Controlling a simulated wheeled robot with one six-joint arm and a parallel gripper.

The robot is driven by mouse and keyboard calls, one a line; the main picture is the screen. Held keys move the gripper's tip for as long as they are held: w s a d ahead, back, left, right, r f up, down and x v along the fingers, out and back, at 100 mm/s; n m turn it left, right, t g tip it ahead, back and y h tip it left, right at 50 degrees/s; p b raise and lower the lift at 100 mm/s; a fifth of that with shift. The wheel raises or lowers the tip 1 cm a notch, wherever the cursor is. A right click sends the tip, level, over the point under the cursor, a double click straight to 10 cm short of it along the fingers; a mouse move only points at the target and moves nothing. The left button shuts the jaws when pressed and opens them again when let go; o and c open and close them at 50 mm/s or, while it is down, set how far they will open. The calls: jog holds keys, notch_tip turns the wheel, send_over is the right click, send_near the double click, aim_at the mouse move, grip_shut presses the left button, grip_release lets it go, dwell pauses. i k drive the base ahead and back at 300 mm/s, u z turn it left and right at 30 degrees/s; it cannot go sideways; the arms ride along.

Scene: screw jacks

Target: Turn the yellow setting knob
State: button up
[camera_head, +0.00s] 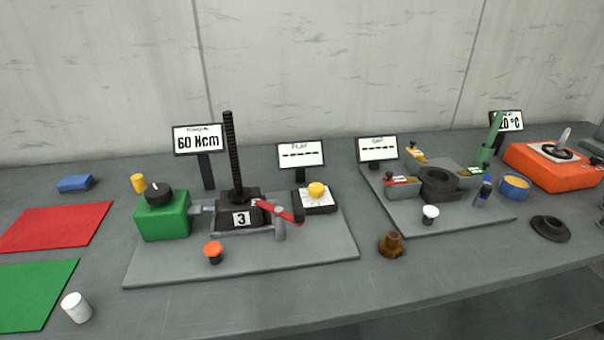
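A round yellow knob (317,189) sits on a small white-topped black unit (316,201) at the right of the left grey plate (240,268). A yellow cylinder (138,183) stands at the left of a black dial (158,194) with a white mark, which is on top of a green box (163,218). I cannot tell for sure which yellow part is the setting knob. A screw jack (235,165) marked 3, with a red lever (282,212), stands between them. My gripper is not in view.
A display (198,139) reads 60 Ncm; two others (300,154) (377,149) show dashes. An orange-topped button (213,250) is at the left plate's front. A brown fitting (391,244) stands between the plates. Red (55,227) and green (36,295) mats lie at left.

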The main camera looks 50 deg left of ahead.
aim_at(316, 190)
jog(key=u, duration=0.55)
jog(key=i, duration=0.65)
jog(key=u, duration=1.15)
jog(key=i, duration=0.35)
jog(key=u, duration=0.3)
